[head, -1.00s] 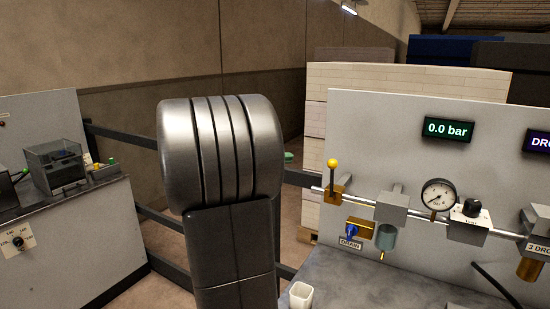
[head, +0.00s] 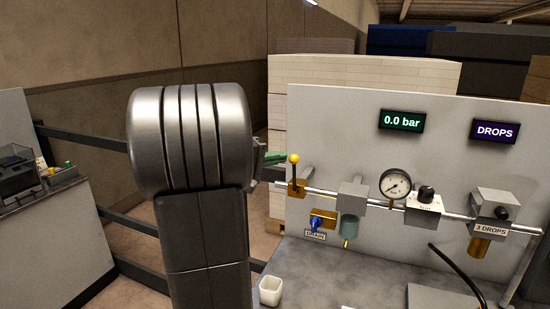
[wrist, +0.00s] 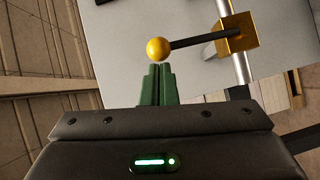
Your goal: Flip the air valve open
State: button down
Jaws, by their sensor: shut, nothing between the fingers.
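The air valve (head: 297,187) is a brass block on the steel pipe at the left end of the panel. Its dark lever stands upright and ends in a yellow ball knob (head: 294,158). In the wrist view the yellow ball (wrist: 158,49) lies just beyond my fingertips, with the lever (wrist: 200,41) running right to the brass body (wrist: 238,33). My gripper (wrist: 158,68) has green fingers, shut and empty. In the head view its green fingers (head: 274,157) show just left of the knob, partly hidden by my arm. I cannot tell whether they touch the knob.
The display (head: 401,121) reads 0.0 bar. A gauge (head: 396,186), a regulator knob (head: 426,193), a blue drain valve (head: 318,223) and a drops unit (head: 490,215) line the panel (head: 340,105). A white cup (head: 270,290) stands on the bench below. Dark rails (head: 90,140) run behind my arm.

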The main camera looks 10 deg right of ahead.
jog(key=shift+d, duration=0.1)
jog(key=s+d+f+m+t+y+b, duration=0.1)
jog(key=s+d+f+m+y+b, duration=0.3)
jog(key=d+b, duration=0.2)
jog(key=s+d+f+m+t+y+b, duration=0.1)
jog(key=s+d+f+m+y+b, duration=0.3)
jog(key=d+b, duration=0.3)
jog(key=shift+s+f+m+t+y+b, duration=0.25)
jog(key=shift+s+m+t+y+b, duration=0.1)
jog(key=shift+s+m+y, duration=0.2)
dwell(0.4)
jog(key=shift+f, duration=0.2)
dwell(0.4)
jog(key=s+a+r+p, duration=0.3)
jog(key=s+r, duration=0.5)
jog(key=r, duration=0.2)
jog(key=shift+s+a, duration=0.25)
jog(key=shift+a, duration=0.05)
